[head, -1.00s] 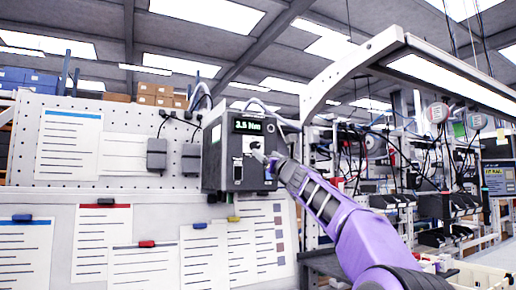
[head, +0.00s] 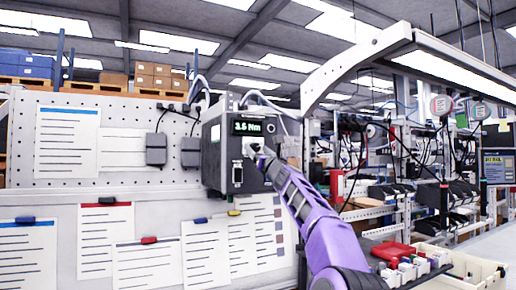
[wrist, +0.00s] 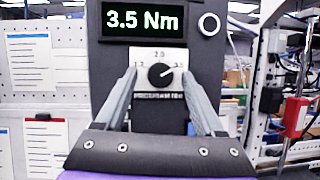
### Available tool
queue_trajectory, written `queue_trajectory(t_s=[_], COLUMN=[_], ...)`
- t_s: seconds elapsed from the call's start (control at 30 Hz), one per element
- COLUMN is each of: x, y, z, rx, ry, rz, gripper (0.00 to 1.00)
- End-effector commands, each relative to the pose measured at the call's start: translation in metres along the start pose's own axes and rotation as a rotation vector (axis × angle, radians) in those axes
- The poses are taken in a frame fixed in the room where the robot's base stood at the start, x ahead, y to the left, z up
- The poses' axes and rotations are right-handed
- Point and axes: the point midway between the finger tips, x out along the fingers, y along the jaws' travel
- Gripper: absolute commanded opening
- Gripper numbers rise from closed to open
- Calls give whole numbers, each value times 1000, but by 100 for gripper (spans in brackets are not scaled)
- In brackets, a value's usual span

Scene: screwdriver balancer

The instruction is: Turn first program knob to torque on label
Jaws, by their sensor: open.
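The dark controller box (head: 225,160) hangs on the pegboard, with a green display (head: 247,127) that reads 3.5 Nm, also in the wrist view (wrist: 145,21). Below the display is the black program knob (wrist: 161,75) on a white scale plate (wrist: 180,56). The plate has a 2.0 mark at the top, a mark at left that looks like 1.2, and one at right that looks like 3.5. The knob's white pointer tilts up and right, towards the right mark. My gripper (wrist: 159,79) is open, its fingers on either side of the knob; contact cannot be told.
Paper sheets (head: 68,143) with printed lines hang left of the box and below it (head: 209,255); their text is too small to read. A lamp arch (head: 340,75) and shelving stand to the right.

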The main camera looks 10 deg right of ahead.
Motion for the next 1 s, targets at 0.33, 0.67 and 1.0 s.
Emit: queue_trajectory(t_s=[0.33, 0.67, 1.0], x=[0, 0, 0], y=[0, 0, -3], z=[0, 0, 2], rx=[0, -1, -230], ry=[0, 0, -14], rz=[0, 0, 93], gripper=[38, 0, 0])
